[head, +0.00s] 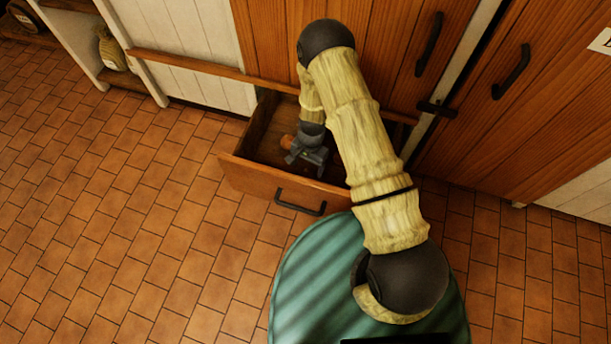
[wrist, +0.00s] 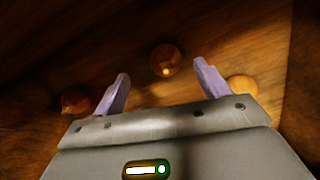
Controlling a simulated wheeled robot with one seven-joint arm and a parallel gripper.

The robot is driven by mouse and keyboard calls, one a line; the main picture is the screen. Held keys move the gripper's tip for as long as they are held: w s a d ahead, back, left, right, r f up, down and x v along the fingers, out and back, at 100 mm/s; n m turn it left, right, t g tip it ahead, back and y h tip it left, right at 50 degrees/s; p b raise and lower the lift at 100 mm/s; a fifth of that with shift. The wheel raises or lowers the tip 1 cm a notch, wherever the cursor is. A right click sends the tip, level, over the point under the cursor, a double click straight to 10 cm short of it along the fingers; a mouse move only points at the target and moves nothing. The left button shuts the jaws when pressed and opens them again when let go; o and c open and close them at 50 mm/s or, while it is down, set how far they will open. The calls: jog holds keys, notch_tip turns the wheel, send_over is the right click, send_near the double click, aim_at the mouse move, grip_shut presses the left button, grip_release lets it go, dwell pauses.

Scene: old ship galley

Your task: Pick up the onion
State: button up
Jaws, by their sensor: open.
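A round brown-orange thing (wrist: 166,58), which looks like the onion, lies on the drawer's wooden floor in the wrist view. It is ahead of my gripper (wrist: 161,70), between the lines of the two pale fingers and apart from them. My gripper is open and empty. In the head view my gripper (head: 306,163) reaches down inside the open drawer (head: 250,178). An orange patch (head: 288,141) shows beside it there; I cannot tell which item that is.
Two more round orange-brown things lie in the drawer, one left (wrist: 75,98) of the fingers and one right (wrist: 243,88), partly behind the right finger. The drawer walls stand close around my gripper. Wooden cabinet doors (head: 545,90) rise behind; tiled floor (head: 120,200) is clear at left.

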aim_at(306, 168)
jog(key=shift+f, duration=0.1)
jog(key=f+b, duration=0.2)
jog(key=f, duration=0.1)
jog(key=f+b, duration=0.2)
jog(key=shift+w+a+f, duration=0.1)
jog(key=shift+a, duration=0.3)
dwell(0.4)
jog(key=c, duration=1.1)
jog(key=shift+o, duration=0.2)
notch_tip(306, 168, up, 10)
jog(key=p, duration=0.5)
jog(key=shift+p, duration=0.4)
